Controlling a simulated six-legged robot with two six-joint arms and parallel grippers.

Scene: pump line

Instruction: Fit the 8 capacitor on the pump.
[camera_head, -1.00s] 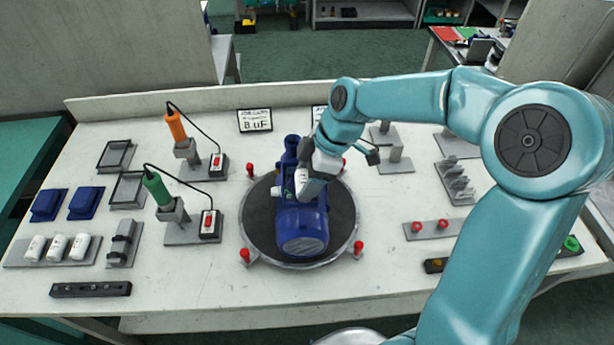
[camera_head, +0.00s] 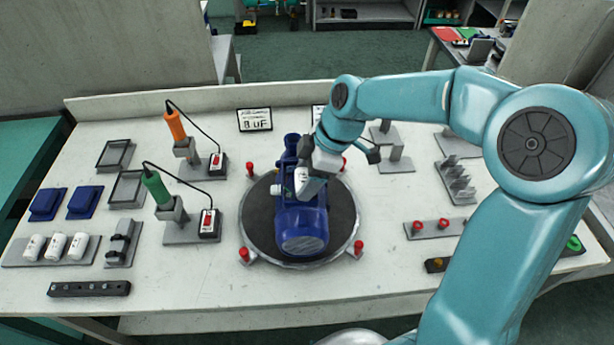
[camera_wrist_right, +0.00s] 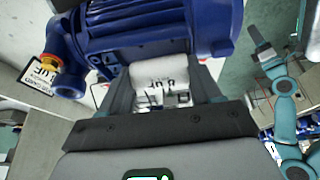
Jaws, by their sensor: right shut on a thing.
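The blue pump (camera_head: 302,225) lies on the round dark turntable (camera_head: 258,232) in the middle of the bench; it also fills the top of the wrist view (camera_wrist_right: 150,30). My right gripper (camera_head: 308,182) is at the pump's side. It is shut on a white capacitor (camera_wrist_right: 160,75), whose printed label is upside down and partly readable as uF. The capacitor is against or very near the pump body; I cannot tell whether it is seated. A teal arm, seemingly my left, shows at the right of the wrist view with its gripper (camera_wrist_right: 262,50) small and unclear.
A sign (camera_head: 255,120) reads 8 uF. Orange (camera_head: 174,128) and green (camera_head: 157,188) tools stand on holders left of the turntable. Red knobs (camera_head: 244,254) ring the turntable.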

